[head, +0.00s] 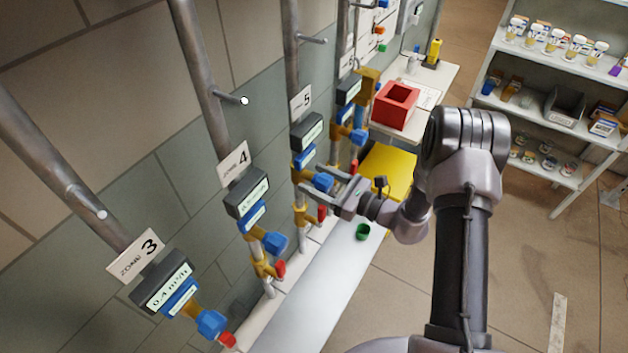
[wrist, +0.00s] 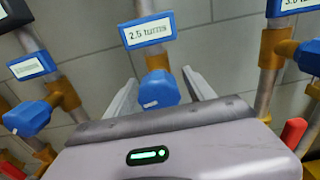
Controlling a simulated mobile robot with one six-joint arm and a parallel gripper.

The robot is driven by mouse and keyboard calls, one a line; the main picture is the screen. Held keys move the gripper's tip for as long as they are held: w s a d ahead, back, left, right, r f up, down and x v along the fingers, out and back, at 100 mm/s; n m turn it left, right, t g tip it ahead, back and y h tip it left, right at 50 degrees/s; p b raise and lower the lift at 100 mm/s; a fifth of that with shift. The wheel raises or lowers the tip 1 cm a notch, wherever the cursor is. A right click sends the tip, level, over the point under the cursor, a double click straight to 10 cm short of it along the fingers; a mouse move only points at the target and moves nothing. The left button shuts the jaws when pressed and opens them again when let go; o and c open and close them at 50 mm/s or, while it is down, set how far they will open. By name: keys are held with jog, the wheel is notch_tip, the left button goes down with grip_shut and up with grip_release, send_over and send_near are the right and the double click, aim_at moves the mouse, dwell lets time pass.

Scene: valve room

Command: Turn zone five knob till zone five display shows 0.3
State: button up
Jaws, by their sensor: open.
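The zone 5 sign (head: 301,101) hangs on a pipe in the head view. Below it is the dark zone 5 display (head: 306,131); its reading is too small to make out. A blue plate (wrist: 148,31) above the knob reads "2.5 turns" in the wrist view. The blue zone 5 knob (head: 323,182) sticks out below the plate. It also shows in the wrist view (wrist: 158,90). My gripper (wrist: 159,79) is open, with one finger on each side of this knob. I cannot tell whether the fingers touch it.
Zone 4 (head: 234,163) and zone 3 (head: 137,255) have similar displays and blue knobs to the left. Another valve stands close on the right, with a red handle (wrist: 294,132) in the wrist view.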

jog(key=shift+w+a, duration=0.25)
jog(key=shift+a, duration=0.15)
jog(key=c, duration=1.3)
jog(key=m+p, duration=0.1)
jog(key=m, duration=0.1)
jog(key=shift+r+m+p, duration=0.2)
jog(key=shift+m+p, duration=0.1)
jog(key=shift+p, duration=0.05)
jog(key=shift+c, duration=0.2)
jog(key=shift+f+m, duration=0.15)
jog(key=shift+m, duration=0.75)
jog(key=o, duration=1.3)
jog(key=shift+o, duration=0.2)
jog(key=shift+s+d, duration=0.1)
